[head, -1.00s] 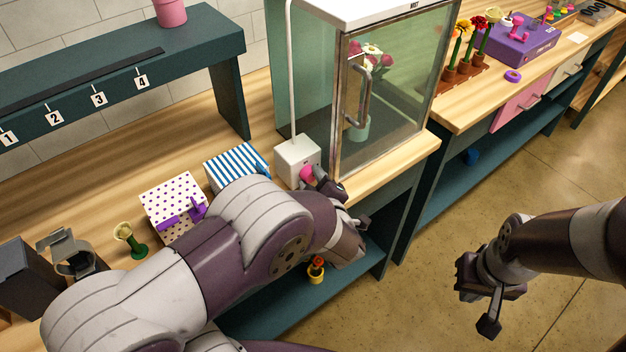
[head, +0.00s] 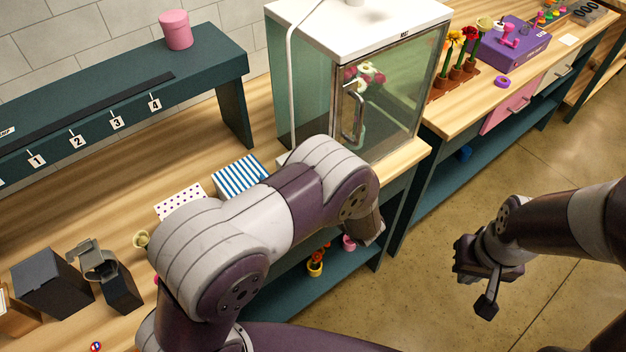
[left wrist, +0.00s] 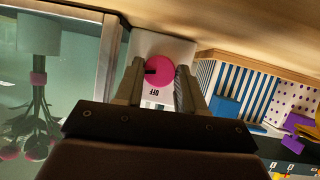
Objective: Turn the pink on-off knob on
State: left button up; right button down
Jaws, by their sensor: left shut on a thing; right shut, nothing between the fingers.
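The pink knob (left wrist: 160,70) sits on a white switch box (left wrist: 176,47) in the left wrist view. Its dark mark points to the left of that picture, and an upside-down OFF label shows just below it. My left gripper (left wrist: 158,84) has one finger on either side of the knob and is shut on it. In the head view my left arm hides the knob, the left gripper and nearly all of the box. My right gripper (head: 487,287) is shut and empty, hanging over the floor at the right, far from the knob.
A glass cabinet (head: 395,100) with flowers inside stands beside the box. A blue-striped box (head: 238,175) and a dotted box (head: 180,198) lie on the wooden counter to the left. Flower pots (head: 316,266) stand on the lower shelf. Open floor surrounds my right gripper.

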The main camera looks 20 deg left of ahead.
pick_arm(q)
jog(key=shift+w+d+r+m+g+y+p, duration=0.1)
jog(key=shift+m+g+y+p, duration=0.35)
jog(key=shift+m+p, duration=0.25)
dwell(0.3)
jog(key=o, duration=1)
jog(key=shift+o, duration=0.2)
